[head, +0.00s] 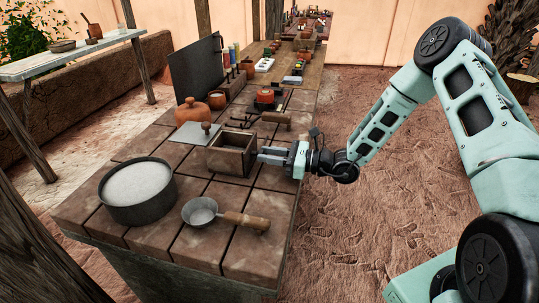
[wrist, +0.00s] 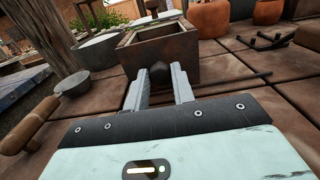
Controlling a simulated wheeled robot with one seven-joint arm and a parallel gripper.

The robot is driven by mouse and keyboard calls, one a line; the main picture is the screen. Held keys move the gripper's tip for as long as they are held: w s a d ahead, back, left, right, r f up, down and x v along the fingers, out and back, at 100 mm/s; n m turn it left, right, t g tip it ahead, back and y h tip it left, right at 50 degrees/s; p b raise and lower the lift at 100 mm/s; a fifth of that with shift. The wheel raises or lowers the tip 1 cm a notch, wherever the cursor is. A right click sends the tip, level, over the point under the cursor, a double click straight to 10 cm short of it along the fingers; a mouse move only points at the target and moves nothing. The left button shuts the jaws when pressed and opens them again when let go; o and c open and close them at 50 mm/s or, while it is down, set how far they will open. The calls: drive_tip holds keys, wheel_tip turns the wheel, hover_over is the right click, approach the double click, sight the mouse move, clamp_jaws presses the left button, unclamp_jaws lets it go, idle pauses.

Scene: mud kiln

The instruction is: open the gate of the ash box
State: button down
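The ash box (head: 226,159) is a brown, open-topped box with a wooden rim on the tiled counter. In the wrist view the ash box (wrist: 172,60) stands straight ahead, and a dark round knob (wrist: 158,71) shows at its near face. No opening shows in that face. My gripper (head: 259,154) reaches in from the right at the box's right side. In the wrist view my gripper (wrist: 159,78) is open, its fingertips on either side of the knob with gaps showing. I cannot tell how deep the knob lies between them.
A round pan of white powder (head: 138,184) and a wooden-handled ladle (head: 201,211) stand in front of the box. A flat plate with a knob (head: 187,137) and an orange pot (head: 192,113) are behind it. Tools (head: 274,117) lie beyond. The floor right of the counter is clear.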

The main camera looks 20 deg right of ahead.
drive_tip(key=w+d, duration=0.2)
drive_tip(key=w, duration=0.1)
drive_tip(key=w+d+b, duration=0.1)
drive_tip(key=w+d, duration=0.1)
drive_tip(key=w, duration=0.1)
drive_tip(key=w+d, duration=0.2)
drive_tip(key=w, duration=0.1)
drive_tip(key=c, duration=1.2)
unclamp_jaws()
drive_tip(key=shift+d, duration=0.1)
drive_tip(key=b+v, duration=0.1)
drive_tip(key=v, duration=1.6)
drive_tip(key=shift+s+d, duration=0.15)
